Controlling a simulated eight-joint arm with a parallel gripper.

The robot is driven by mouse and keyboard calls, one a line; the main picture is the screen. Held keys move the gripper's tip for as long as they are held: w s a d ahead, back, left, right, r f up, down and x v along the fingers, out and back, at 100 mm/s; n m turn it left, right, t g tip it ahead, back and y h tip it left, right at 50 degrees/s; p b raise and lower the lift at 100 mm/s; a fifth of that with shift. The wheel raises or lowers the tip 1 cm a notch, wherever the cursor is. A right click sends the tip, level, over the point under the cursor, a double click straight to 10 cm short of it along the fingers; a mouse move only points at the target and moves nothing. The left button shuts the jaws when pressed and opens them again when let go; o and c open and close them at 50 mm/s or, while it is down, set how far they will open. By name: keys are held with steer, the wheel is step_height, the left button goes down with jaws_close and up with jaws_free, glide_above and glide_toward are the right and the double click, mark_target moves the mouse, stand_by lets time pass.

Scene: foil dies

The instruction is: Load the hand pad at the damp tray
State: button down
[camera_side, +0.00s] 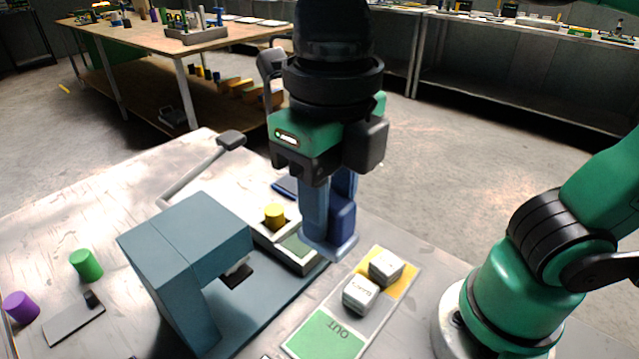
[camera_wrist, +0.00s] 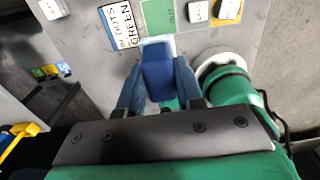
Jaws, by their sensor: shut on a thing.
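My gripper (camera_side: 327,208) points down and is shut on a blue hand pad (camera_side: 343,224) with a flat, pale blue foot. In the wrist view the hand pad (camera_wrist: 156,70) sits between the two blue fingers. In the side view it overlaps the right edge of a pale tray with a grey-green inset (camera_side: 297,246), which looks like the damp tray. I cannot tell whether the foot touches anything. The pad's underside is hidden.
A blue-grey press (camera_side: 180,255) with a lever (camera_side: 200,170) stands left of the tray. Green (camera_side: 86,264) and purple (camera_side: 20,307) cylinders stand at left. A GREEN DOTS card (camera_wrist: 121,24) shows in the wrist view.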

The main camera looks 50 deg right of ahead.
steer(key=w+d+f+m, duration=0.3)
steer(key=w+d+m, duration=0.6)
steer(key=m, duration=0.5)
steer(key=w+d+f+m, duration=0.3)
steer(key=w+d+m, duration=0.4)
steer(key=w+m, duration=0.55)
steer(key=shift+w+d+f+n, duration=0.8)
steer(key=shift+f+n, duration=1.25)
steer(key=shift+n, duration=0.85)
steer(key=shift+w+d+f+n, duration=0.8)
steer(key=shift+f+n, duration=1.3)
steer(key=shift+n, duration=0.85)
steer(key=shift+w+d+f+n, duration=0.55)
steer(key=shift+d+f+n, duration=0.4)
steer(key=shift+f+n, duration=1.55)
steer(key=shift+f+n, duration=0.15)
steer(key=shift+n, duration=0.25)
step_height(320, 180, up, 7)
